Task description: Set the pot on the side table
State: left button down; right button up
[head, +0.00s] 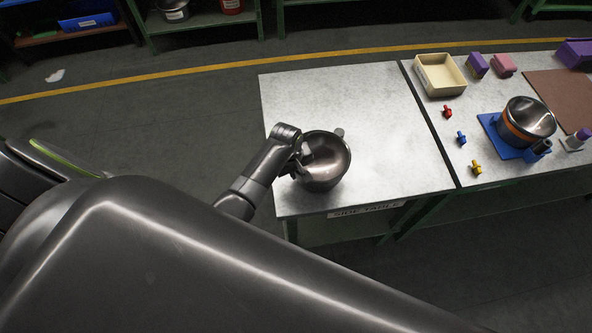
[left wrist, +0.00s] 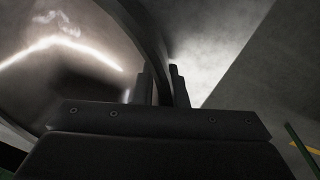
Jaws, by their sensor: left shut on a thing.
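A steel pot (head: 330,165) is at the front left part of the side table (head: 390,120), open side up and a little tilted. A small grey tab shows at its far rim. My left gripper (head: 301,158) is shut on the pot's left wall. In the left wrist view the two fingers (left wrist: 163,88) pinch the pot's rim, with the shiny inside of the pot (left wrist: 75,50) to the left. I cannot tell if the pot's base touches the table. My right gripper is not in view.
The adjoining table at right holds a cream bin (head: 440,76), red (head: 447,112), blue (head: 461,138) and yellow (head: 476,167) small pieces, and another pot (head: 530,115) on a blue mat (head: 490,122). The back of the side table is clear.

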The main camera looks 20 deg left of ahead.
pick_arm(q)
jog(key=c, duration=1.5)
grip_release()
jog(key=shift+f, duration=0.1)
jog(key=shift+o, duration=0.2)
jog(key=shift+r, duration=0.65)
notch_tip(320, 180, up, 11)
jog(key=s+a, duration=0.1)
jog(key=shift+s+b, duration=0.15)
jog(key=shift+b, duration=0.15)
jog(key=shift+a+f, duration=0.1)
